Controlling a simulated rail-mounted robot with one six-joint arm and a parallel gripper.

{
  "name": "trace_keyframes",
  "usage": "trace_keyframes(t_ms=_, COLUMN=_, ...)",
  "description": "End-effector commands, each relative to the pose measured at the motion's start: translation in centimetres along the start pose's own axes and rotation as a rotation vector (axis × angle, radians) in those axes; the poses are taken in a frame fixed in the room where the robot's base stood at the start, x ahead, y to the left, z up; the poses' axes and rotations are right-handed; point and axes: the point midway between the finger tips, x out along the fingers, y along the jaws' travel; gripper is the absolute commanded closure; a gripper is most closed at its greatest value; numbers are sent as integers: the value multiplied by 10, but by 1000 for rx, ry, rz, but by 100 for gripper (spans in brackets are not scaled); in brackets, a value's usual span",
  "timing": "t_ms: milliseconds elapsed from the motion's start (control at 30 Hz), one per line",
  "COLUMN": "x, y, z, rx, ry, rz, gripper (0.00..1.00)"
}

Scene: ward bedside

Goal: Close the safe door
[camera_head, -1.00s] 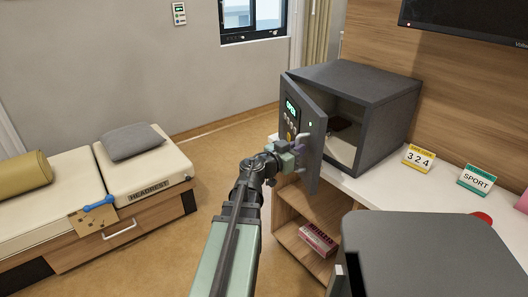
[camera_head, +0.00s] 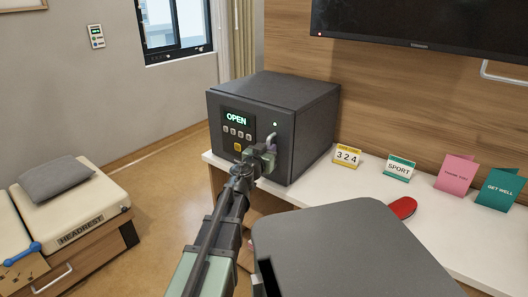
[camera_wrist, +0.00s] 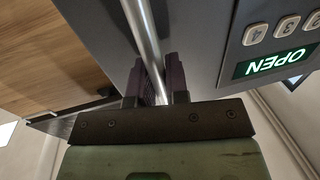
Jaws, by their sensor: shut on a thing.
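The dark grey safe (camera_head: 312,110) stands on the white counter. Its door (camera_head: 222,112) lies across the front, flush or nearly flush with the body; I cannot tell whether it is latched. The door's keypad display (camera_head: 236,119) reads OPEN in green and also shows upside down in the wrist view (camera_wrist: 274,64). My gripper (camera_head: 264,156) is at the right side of the door front. In the wrist view my gripper (camera_wrist: 155,85) is shut on the metal door handle (camera_wrist: 146,40), with a finger on each side of the bar.
On the white counter (camera_head: 345,190), right of the safe, stand a 324 card (camera_head: 347,157), a SPORT card (camera_head: 399,168) and pink and green cards. A red object (camera_head: 403,207) lies nearer. A padded bench (camera_head: 80,195) is at left.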

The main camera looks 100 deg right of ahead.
Motion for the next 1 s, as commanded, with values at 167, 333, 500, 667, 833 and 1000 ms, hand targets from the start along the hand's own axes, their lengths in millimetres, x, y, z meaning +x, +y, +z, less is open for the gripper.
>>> trace_keyframes(t_ms=167, x=4, y=0, z=-1, rx=4, ry=0, rz=1, gripper=100)
trace_keyframes(t_ms=333, x=4, y=0, z=-1, rx=3, ry=0, rz=2, gripper=76)
trace_keyframes(t_ms=500, x=2, y=0, z=-1, rx=2, ry=0, rz=1, gripper=76)
trace_keyframes(t_ms=667, x=-12, y=0, z=0, rx=2, ry=0, rz=0, gripper=76)
trace_keyframes(t_ms=833, x=-51, y=1, z=-1, rx=2, ry=0, rz=1, gripper=76)
trace_keyframes(t_ms=1000, x=-92, y=1, z=-1, rx=2, ry=0, rz=1, gripper=76)
